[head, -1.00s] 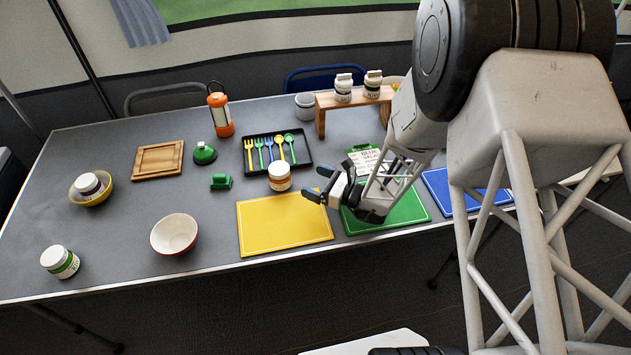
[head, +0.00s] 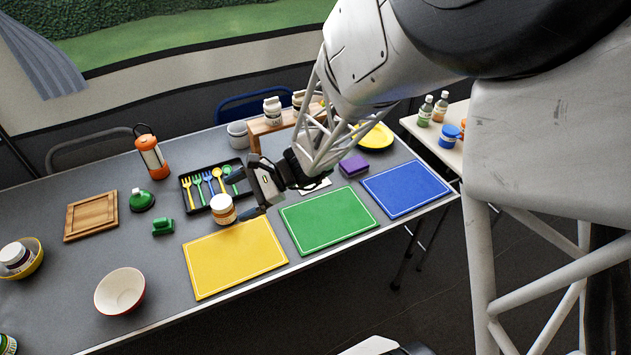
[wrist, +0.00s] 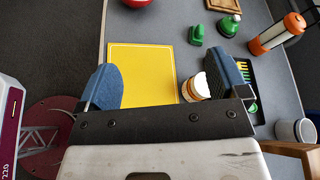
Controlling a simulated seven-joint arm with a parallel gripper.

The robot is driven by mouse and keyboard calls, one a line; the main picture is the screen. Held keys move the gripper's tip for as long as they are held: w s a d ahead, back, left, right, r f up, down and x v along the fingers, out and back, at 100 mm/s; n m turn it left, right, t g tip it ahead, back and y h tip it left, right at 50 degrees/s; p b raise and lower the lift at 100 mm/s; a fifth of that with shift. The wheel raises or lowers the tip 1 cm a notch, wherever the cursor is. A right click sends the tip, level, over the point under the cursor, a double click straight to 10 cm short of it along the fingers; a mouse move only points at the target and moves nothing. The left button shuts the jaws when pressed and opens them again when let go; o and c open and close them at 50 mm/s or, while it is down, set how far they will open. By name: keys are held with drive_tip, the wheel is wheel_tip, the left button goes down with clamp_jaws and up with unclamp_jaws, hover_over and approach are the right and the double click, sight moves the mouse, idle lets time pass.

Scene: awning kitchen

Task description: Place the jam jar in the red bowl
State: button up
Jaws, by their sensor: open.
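A jar with a white lid and an orange-brown label (head: 222,208) stands upright at the upper edge of the yellow board; I cannot read its label. My gripper (head: 245,194) is open and empty, just right of this jar in the head view. In the wrist view the jar (wrist: 196,88) shows beyond the fingers, close to the right one. The red bowl (head: 120,291), red outside and pale inside, is empty and sits left of the yellow board. Its red side shows at the top of the wrist view (wrist: 136,3).
The yellow board (head: 235,256), green board (head: 327,220) and blue board (head: 405,189) lie along the front edge. A black cutlery tray (head: 187,196) is behind the jar. A yellow bowl (head: 37,268) holds another jar (head: 15,257). A green block (head: 163,226) lies between tray and red bowl.

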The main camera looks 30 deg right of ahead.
drive_tip(key=s+d+r+n+h, duration=0.4)
drive_tip(key=s+r+n+h, duration=0.3)
drive_tip(key=s+r, duration=0.2)
drive_tip(key=s+d+r+n+h, duration=0.5)
drive_tip(key=s+r+n+h, duration=0.1)
drive_tip(key=s+r, duration=0.4)
drive_tip(key=shift+s+d+n+h, duration=0.3)
drive_tip(key=shift+s+n+h, duration=0.1)
drive_tip(key=shift+s+n, duration=0.4)
drive_tip(key=shift+w, duration=0.1)
drive_tip(key=shift+o, duration=0.8)
drive_tip(key=shift+f, duration=0.1)
